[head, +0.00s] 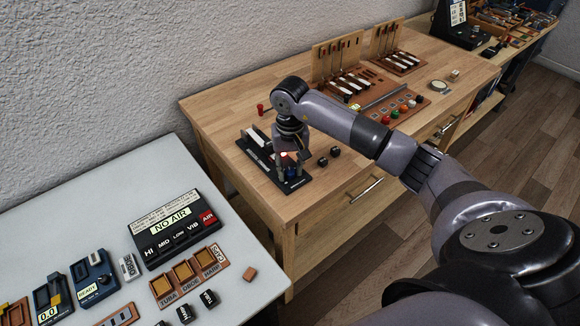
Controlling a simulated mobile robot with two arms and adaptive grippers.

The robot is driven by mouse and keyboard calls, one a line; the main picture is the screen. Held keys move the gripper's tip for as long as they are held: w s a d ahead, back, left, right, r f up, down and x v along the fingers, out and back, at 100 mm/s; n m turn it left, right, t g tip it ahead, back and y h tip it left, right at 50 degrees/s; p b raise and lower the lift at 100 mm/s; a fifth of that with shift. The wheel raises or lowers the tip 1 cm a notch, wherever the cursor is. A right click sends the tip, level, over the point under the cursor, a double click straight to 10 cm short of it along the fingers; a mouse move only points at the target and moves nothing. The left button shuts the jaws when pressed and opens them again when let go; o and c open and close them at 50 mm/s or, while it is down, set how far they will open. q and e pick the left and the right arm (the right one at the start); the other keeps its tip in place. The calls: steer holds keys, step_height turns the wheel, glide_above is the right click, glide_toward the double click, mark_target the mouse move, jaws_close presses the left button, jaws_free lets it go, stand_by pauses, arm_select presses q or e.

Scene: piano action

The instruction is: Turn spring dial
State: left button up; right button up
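My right gripper (287,163) points down over a black fixture (259,157) at the near left of the wooden bench. Its fingers are small and partly merged with the fixture, so I cannot tell whether they are open or touching it. A red spot and a bit of blue show at the fingers. The fixture has a pale key-like bar on top and small lettering along its front. I cannot pick out the spring dial for certain; the gripper may hide it. Two small black blocks (329,156) lie just right of the fixture. My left gripper is out of view.
A red-topped peg (261,109) stands behind the fixture. Racks with white-tipped levers (351,81) and a panel of coloured buttons (403,107) stand farther back. A round gauge (440,86) lies at the right. A grey table (60,215) with a "NO AIR" console (174,228) is nearer.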

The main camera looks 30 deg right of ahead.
mark_target(290, 171)
jaws_close()
steer(key=shift+f+m+b, duration=0.1)
steer(key=shift+m+b, duration=0.4)
steer(key=shift+b, duration=0.05)
steer(key=shift+m+b, duration=0.45)
steer(key=shift+m, duration=0.15)
steer(key=shift+o, duration=2.4)
jaws_free()
step_height(290, 171, up, 12)
